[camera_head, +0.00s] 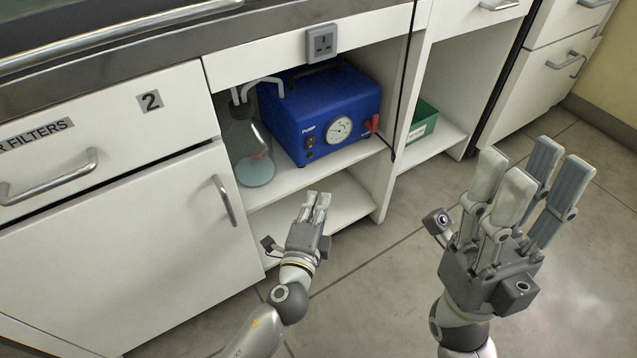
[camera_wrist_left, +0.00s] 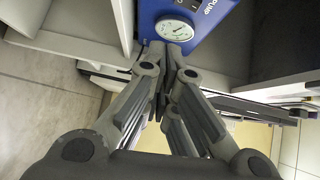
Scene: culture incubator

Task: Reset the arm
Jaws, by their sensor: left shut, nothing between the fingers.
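My left gripper (camera_head: 317,200) is low in front of the open cabinet bay in the head view. Its fingers are together and empty, pointing towards the bay. In the left wrist view its closed fingertips (camera_wrist_left: 168,52) lie just below the pump's dial in the picture. My right gripper (camera_head: 530,180) is at the right of the head view, raised over the floor. Its fingers point up and stand apart with nothing between them.
A blue pump (camera_head: 290,118) and a glass flask (camera_head: 246,150) with liquid stand on the cabinet shelf (camera_head: 345,157). A green box (camera_head: 421,122) sits in the bay to the right. White cabinet fronts (camera_head: 120,240) are at left. Grey floor (camera_head: 390,270) is clear.

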